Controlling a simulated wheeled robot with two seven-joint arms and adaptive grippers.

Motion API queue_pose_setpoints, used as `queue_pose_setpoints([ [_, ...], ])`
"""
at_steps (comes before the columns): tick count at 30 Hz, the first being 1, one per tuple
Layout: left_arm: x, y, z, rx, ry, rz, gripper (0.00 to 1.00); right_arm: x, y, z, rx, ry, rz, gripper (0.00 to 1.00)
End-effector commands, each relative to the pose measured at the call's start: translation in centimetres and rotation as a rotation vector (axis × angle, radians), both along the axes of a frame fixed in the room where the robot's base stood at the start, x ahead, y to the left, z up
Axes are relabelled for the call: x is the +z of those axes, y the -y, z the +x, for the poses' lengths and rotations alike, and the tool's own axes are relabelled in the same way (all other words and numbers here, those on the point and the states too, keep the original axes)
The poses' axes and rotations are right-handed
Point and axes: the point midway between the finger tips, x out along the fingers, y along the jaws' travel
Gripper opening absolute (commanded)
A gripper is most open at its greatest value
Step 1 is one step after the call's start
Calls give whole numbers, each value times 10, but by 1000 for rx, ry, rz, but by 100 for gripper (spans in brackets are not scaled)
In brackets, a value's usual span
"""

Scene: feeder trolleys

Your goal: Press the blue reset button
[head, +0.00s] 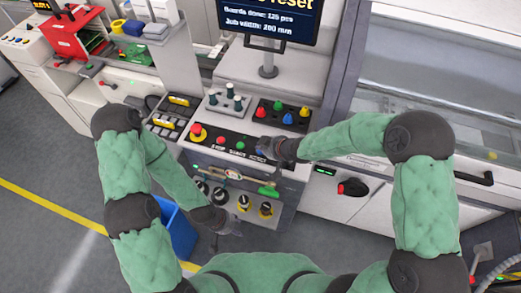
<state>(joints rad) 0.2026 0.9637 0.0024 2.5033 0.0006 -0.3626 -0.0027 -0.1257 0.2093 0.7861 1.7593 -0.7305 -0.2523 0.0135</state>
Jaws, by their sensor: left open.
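The black control panel (209,149) at the machine's front carries the printed words STOP, START and RESET. A red button (221,140) and a green button (240,145) show above the first two words. No blue button shows above RESET; my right gripper (263,143) covers that spot. The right gripper is dark and small, and I cannot tell whether it touches the panel or how its fingers stand. My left gripper (234,229) is open, low in front of the machine, below the panel and away from it.
A red mushroom knob on a yellow base (197,131) sits at the panel's left end. Behind is a black box with colored knobs (283,114), one of them blue. A monitor (268,18) stands above. A blue bin (181,234) is on the floor at left.

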Motion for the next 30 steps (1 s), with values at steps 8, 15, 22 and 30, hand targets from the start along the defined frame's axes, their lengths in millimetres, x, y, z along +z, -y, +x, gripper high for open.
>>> queue_pose_setpoints([
  [8, 0, 0, 0, 0, 0, 0, 48, 0, 0, 0, 0, 0, 0, 0],
  [15, -3, 0, 0, 0, 0, 0, 48, -3, 0, 0, 0, 0, 0, 0],
  [22, -7, 0, 0, 0, 0, 0, 48, -9, 0, 0, 0, 0, 0, 0],
  [30, -7, 0, 0, 0, 0, 0, 48, -8, 0, 0, 0, 0, 0, 0],
])
